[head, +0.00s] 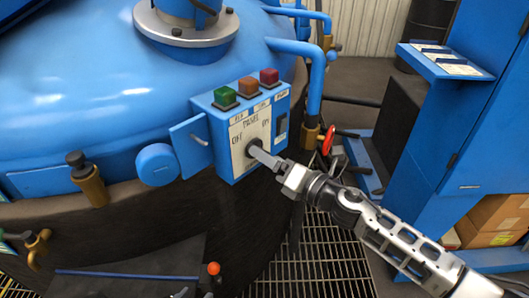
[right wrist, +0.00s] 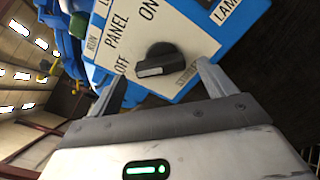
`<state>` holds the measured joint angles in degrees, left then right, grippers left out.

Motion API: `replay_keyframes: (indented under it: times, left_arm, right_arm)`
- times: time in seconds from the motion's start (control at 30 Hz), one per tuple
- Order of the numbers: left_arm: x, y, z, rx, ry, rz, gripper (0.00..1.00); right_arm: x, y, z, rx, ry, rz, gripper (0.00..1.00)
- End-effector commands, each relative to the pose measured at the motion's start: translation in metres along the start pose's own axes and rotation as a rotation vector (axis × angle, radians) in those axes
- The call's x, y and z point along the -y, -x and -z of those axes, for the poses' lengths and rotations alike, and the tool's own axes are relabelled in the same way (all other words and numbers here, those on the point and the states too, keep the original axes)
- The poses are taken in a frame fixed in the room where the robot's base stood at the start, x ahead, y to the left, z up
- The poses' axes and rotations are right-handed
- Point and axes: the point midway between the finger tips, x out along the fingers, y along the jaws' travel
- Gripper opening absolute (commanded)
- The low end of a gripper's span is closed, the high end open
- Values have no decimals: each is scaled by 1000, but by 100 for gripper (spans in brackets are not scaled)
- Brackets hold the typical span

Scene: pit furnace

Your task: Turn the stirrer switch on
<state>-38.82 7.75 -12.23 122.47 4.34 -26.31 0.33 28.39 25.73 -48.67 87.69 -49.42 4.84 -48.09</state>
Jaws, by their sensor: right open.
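The blue control box (head: 220,153) on the furnace has a white plate marked PANEL, OFF and ON. A black rotary knob (right wrist: 160,62) sits on this plate in the right wrist view. Its pale-marked end lies on the OFF side; small lettering beside it is hard to read. My right gripper (head: 264,152) is at the plate and mostly hides the knob in the head view. In the right wrist view its open fingers (right wrist: 160,85) stand apart, one either side of the knob; contact is not visible. Small grey parts at the head view's bottom edge may be my left gripper.
Green (head: 225,97), orange (head: 248,87) and red (head: 269,77) buttons stand on the box top. A black rocker (head: 282,127) is on its right side. A blue pipe (head: 315,85) and red valve wheel (head: 327,140) are close right. Blue cabinet (head: 475,130) stands further right.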

Motion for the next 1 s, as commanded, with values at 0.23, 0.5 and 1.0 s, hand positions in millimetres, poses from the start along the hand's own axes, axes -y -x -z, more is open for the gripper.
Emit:
replay_keyframes:
  times: [0.23,0.5,1.0]
  left_arm:
    - [0,0,0,0,-2,-1,36]
    - [0,1,0,1,-1,-3,36]
    - [-1,2,0,4,-2,-3,36]
  right_arm:
    - [0,-24,0,0,0,0,83]
    - [0,-25,0,0,0,0,83]
    - [0,-25,0,0,-20,0,38]
